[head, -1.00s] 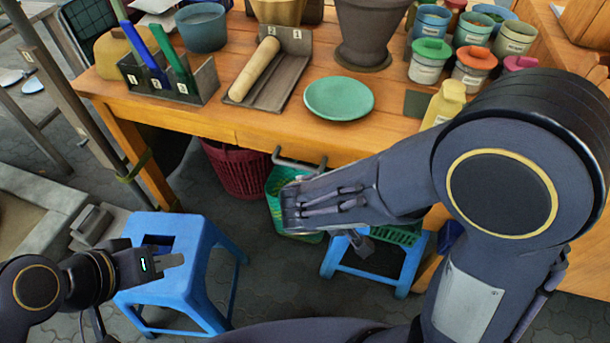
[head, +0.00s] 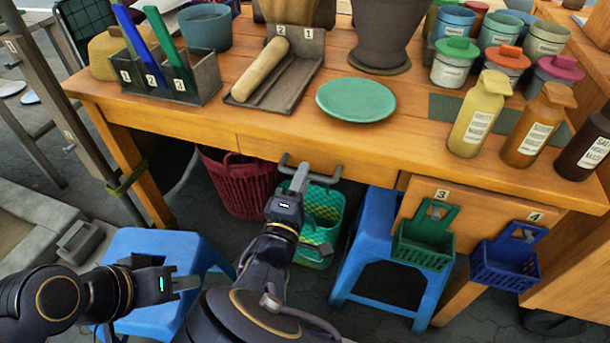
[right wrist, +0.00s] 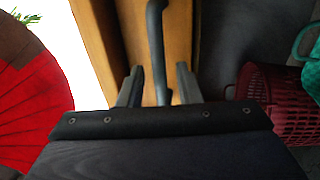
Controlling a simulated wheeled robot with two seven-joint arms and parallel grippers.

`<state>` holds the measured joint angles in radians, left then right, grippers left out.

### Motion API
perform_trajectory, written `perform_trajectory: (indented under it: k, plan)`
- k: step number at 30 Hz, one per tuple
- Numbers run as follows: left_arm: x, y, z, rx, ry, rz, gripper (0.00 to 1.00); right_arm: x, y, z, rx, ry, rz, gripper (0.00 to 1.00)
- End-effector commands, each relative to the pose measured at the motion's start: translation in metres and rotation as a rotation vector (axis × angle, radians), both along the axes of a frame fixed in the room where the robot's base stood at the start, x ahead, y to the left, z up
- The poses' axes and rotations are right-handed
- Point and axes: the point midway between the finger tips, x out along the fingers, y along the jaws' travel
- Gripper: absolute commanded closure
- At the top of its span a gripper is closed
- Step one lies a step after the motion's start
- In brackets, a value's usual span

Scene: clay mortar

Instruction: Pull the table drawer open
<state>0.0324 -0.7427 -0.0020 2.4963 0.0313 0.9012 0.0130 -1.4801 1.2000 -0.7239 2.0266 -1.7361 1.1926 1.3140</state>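The wooden table (head: 150,108) has a shallow drawer (head: 262,149) under its top, with its front flush, so it looks closed. A grey bar handle (head: 325,179) is fixed to the drawer front. My right gripper (head: 300,178) is at the left part of the handle. In the right wrist view its two fingers (right wrist: 158,88) are open, with the handle (right wrist: 156,40) passing between them and gaps showing on both sides. My left gripper (head: 185,284) is low at the left, over a blue stool and away from the drawer; its finger gap is not clear.
A red basket (head: 238,183) and a green basket (head: 322,212) stand below the drawer. Blue stools (head: 150,250) (head: 375,225) stand at left and right. A green plate (head: 356,99) and bottles (head: 480,115) are on the tabletop. Small hanging baskets (head: 425,245) are at the right.

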Motion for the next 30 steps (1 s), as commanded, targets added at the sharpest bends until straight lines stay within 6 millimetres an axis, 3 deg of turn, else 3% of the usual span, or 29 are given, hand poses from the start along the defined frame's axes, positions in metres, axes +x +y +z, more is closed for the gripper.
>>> perform_trajectory:
  k: [5, 13, 21, 30]
  plan:
    - [0.0, -0.0001, -0.0028, 0.0, 0.0, 0.0, 0.7, 0.0135, -0.0046, 0.0023, 0.0, 0.001, -0.001, 0.69]
    - [0.0, 0.0, -0.0026, 0.0, 0.0, 0.0, 0.7, 0.0151, -0.0052, 0.0029, 0.001, 0.002, -0.001, 0.69]
    - [0.0, 0.0, -0.0026, 0.0, 0.0, 0.0, 0.7, 0.015, -0.0053, 0.0028, 0.001, 0.002, -0.001, 1.0]
    - [0.0, 0.0, -0.0027, 0.0, 0.0, 0.0, 0.7, 0.0142, -0.005, 0.0026, 0.001, 0.002, -0.001, 1.0]
